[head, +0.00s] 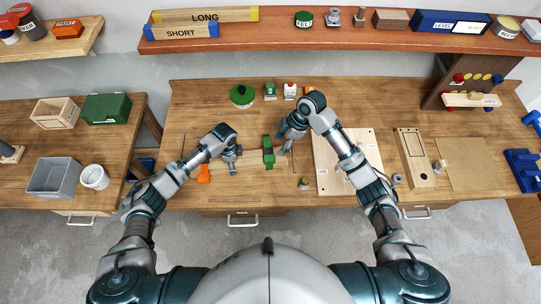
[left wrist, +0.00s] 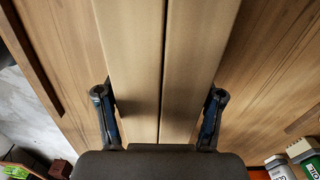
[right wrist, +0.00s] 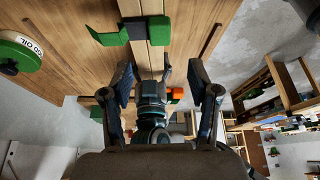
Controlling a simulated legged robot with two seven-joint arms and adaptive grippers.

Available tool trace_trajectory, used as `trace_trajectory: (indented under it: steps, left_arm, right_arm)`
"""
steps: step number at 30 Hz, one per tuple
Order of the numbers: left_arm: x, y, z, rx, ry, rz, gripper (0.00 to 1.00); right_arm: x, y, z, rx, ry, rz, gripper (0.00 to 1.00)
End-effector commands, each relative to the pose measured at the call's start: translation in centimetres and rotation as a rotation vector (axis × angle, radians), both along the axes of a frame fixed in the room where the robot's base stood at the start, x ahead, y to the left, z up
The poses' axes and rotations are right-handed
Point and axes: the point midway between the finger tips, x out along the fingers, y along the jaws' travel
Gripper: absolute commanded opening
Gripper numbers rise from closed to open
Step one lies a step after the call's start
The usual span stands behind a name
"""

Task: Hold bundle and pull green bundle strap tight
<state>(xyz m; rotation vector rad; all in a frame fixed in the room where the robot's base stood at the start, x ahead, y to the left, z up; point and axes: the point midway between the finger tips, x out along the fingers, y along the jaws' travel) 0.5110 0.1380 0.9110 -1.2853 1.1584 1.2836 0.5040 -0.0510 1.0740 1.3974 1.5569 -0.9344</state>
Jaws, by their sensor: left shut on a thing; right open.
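The bundle (left wrist: 145,50) is light wooden slats lying side by side, seen close in the left wrist view. The green strap (head: 268,152) is around the bundle in the middle of the bench; it also shows at the top of the right wrist view (right wrist: 110,38), with a flap sticking out to one side. My left gripper (head: 233,163) is shut on the bundle, left of the strap, one finger on each side of the slats. My right gripper (head: 284,146) is open and empty, just right of the strap and apart from it. Arm links partly hide the bundle in the head view.
An orange object (head: 203,173) lies left of my left gripper. A pale board (head: 330,165) lies under my right arm. A small jar (head: 304,184) stands near the front edge.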

Motion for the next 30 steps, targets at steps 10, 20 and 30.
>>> trace_trajectory:
  steps: [10, 20, 30]
  left_arm:
    - [-0.3, 0.2, -0.4, 0.005, 0.008, 0.002, 0.04]
    - [-0.3, 0.2, -0.4, 0.006, 0.008, 0.002, 0.04]
    - [-0.3, 0.2, -0.4, 0.006, 0.008, 0.002, 0.04]
  right_arm:
    - [-0.3, 2.7, -6.8, 0.000, 0.002, -0.002, 0.60]
    - [-0.3, 3.8, -9.4, -0.001, -0.002, -0.004, 0.60]
    - [-0.3, 3.8, -9.4, -0.001, -0.003, -0.003, 0.30]
